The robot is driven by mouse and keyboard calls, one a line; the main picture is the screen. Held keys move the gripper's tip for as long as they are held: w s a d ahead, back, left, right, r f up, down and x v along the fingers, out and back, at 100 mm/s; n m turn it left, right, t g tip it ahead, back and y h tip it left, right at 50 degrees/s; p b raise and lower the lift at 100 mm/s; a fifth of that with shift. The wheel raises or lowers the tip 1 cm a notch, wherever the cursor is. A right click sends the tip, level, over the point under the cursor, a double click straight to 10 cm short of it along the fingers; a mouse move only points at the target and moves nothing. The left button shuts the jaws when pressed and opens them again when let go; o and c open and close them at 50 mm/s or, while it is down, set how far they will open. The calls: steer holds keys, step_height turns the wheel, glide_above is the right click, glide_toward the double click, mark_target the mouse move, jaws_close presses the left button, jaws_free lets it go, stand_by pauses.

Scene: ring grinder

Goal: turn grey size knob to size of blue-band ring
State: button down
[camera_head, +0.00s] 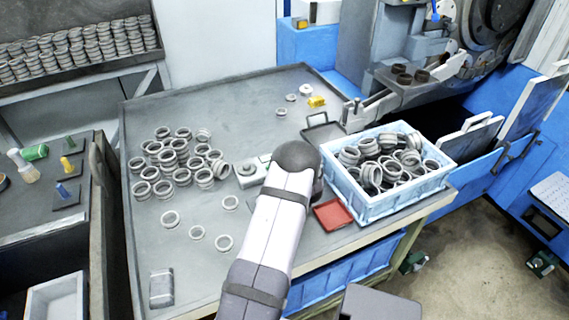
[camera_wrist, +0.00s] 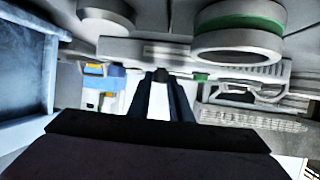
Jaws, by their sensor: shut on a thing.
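In the wrist view, the two dark fingers of my gripper (camera_wrist: 161,78) come together at a pale grey measuring device (camera_wrist: 125,47). They are shut on a small part at its front, apparently the grey size knob, mostly hidden between the fingertips. A ring with a green band (camera_wrist: 240,28) sits on the device, right of and above the fingertips. A plain pale round part (camera_wrist: 106,14) is at upper left. In the head view, my arm covers the gripper, and part of the grey device (camera_head: 247,174) shows left of my wrist. I cannot make out a blue-band ring.
A light blue crate (camera_head: 385,205) full of rings stands right of my arm, with a red pad (camera_head: 332,214) beside it. Stacked rings (camera_head: 170,160) stand to the left; several loose ones lie in front. The table (camera_head: 225,100) is clear at the back left.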

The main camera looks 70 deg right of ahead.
steer(key=shift+s+d+r+n+t+y, duration=0.1)
steer(key=shift+n+t+y, duration=0.3)
steer(key=shift+n+t, duration=0.15)
steer(key=shift+s+d+n+t+y, duration=0.1)
steer(key=shift+n+t+y, duration=0.35)
steer(key=shift+n, duration=0.1)
steer(key=c, duration=1.6)
jaws_free()
steer(key=shift+n, duration=0.3)
steer(key=shift+b+v, duration=0.35)
steer(key=shift+v, duration=3.3)
